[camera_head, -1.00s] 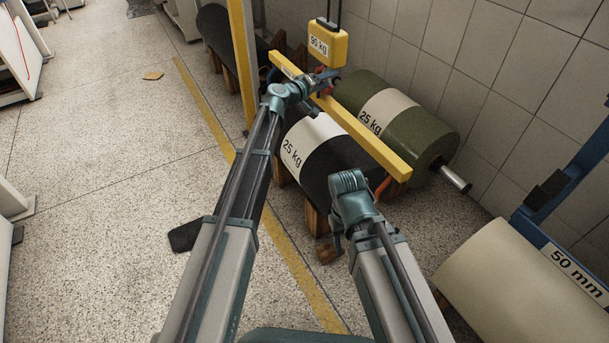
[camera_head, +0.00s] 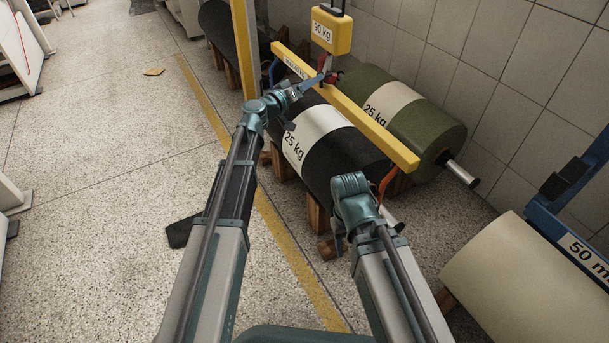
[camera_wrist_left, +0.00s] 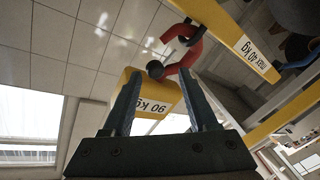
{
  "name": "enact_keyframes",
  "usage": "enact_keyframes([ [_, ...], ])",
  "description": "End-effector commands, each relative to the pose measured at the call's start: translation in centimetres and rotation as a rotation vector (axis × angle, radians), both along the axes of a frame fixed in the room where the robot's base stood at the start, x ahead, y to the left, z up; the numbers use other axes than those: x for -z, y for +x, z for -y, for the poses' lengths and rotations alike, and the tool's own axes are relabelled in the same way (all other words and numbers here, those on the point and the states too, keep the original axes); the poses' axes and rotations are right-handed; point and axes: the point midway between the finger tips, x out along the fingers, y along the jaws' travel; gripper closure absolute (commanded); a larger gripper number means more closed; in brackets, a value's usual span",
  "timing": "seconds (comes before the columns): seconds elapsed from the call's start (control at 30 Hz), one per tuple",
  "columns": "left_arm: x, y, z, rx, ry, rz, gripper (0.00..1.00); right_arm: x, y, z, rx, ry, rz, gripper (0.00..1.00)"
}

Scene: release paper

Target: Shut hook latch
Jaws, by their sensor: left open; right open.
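The red hook (camera_head: 329,77) hangs under the yellow 90 kg block (camera_head: 331,31) and meets the yellow lifting beam (camera_head: 350,108).
A black 25 kg roll (camera_head: 345,160) lies under the beam, with a green roll (camera_head: 425,118) beside it by the tiled wall. An orange strap (camera_head: 387,183) hangs from the beam's near end. A cream roll (camera_head: 520,275) is at lower right. Floor at left is open.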

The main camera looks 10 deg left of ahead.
Motion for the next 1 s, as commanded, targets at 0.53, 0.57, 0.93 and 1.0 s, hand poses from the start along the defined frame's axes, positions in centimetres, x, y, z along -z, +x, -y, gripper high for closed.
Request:
enact_keyframes([
  [0.53, 3.2, -7.8, 0.0, 0.108, 0.104, -0.107, 0.41, 0.0, 0.0, 0.0, 0.0, 0.0, 0.0, 0.5],
  [0.57, 3.6, -8.1, 0.2, 0.119, 0.115, -0.12, 0.41, 0.0, 0.0, 0.0, 0.0, 0.0, 0.0, 0.5],
  [0.93, 8.4, -13.0, 2.2, 0.22, 0.257, -0.296, 0.41, 0.0, 0.0, 0.0, 0.0, 0.0, 0.0, 0.5],
  [1.0, 9.3, -13.9, 2.3, 0.234, 0.284, -0.334, 0.41, 0.0, 0.0, 0.0, 0.0, 0.0, 0.0, 0.5],
])
